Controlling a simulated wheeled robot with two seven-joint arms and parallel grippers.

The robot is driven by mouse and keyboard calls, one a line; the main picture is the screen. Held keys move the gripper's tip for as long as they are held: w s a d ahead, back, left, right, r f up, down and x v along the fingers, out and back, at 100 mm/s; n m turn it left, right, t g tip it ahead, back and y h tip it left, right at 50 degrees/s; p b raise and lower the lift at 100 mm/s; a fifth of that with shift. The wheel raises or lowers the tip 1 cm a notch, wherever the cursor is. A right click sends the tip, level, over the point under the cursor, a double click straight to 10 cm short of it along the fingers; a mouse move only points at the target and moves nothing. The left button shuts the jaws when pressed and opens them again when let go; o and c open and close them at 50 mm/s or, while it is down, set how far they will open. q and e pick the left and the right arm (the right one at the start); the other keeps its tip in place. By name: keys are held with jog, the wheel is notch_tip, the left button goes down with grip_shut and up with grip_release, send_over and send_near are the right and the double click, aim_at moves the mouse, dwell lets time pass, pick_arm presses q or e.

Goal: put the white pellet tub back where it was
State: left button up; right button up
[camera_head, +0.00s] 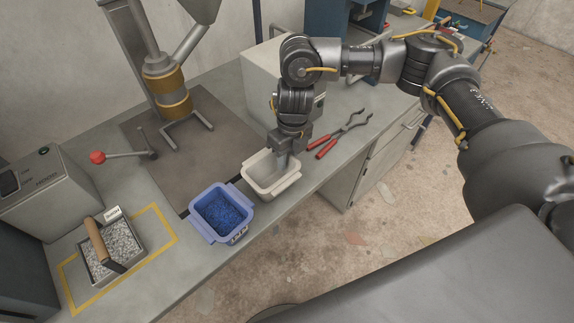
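The white pellet tub (273,190) is a pale tub with handles at its ends. It is at the bench's front edge, just right of the blue tub; I cannot tell if it rests on the bench or is slightly raised. Its inside looks pale grey, and I cannot make out pellets. My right gripper (286,158) points down at the tub's far right rim, with a finger reaching over the rim. The fingertips are partly hidden, so I cannot tell whether they are closed on the rim. My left gripper is not in view.
A blue tub (206,233) of blue pellets sits left of the white tub. A grey tray (133,236) with a wooden handle stands in a yellow outline. Red-handled tongs (327,149) lie right of the gripper. A red-knobbed lever (98,157) and funnel stand stand behind.

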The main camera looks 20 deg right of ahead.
notch_tip(320, 180, up, 9)
jog(key=shift+w+d+f+b, duration=0.15)
jog(key=shift+d+b, duration=0.25)
